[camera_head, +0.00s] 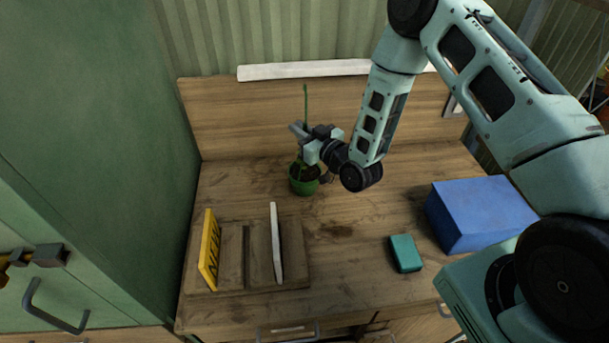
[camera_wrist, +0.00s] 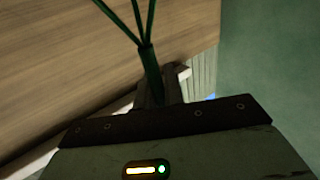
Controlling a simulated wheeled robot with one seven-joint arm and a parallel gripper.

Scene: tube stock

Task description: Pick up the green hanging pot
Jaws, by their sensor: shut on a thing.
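The green hanging pot (camera_head: 303,186) is at the back left of the wooden table, with dark contents and a thin green hanger rising above it. My gripper (camera_head: 301,134) is above the pot at the hanger. In the wrist view, the green hanger (camera_wrist: 150,65) has several strands joining into one stem that runs down between the fingers of my gripper (camera_wrist: 160,92). The gripper is shut on this stem. The pot looks upright; I cannot tell whether its base touches the table. The pot body does not show in the wrist view.
A wooden rack (camera_head: 258,277) at the front left holds a yellow sign (camera_head: 209,250) and a white panel (camera_head: 276,243). A blue box (camera_head: 480,215) and a small teal box (camera_head: 405,253) are on the right. A green cabinet (camera_head: 110,120) borders the left. The table's middle is clear.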

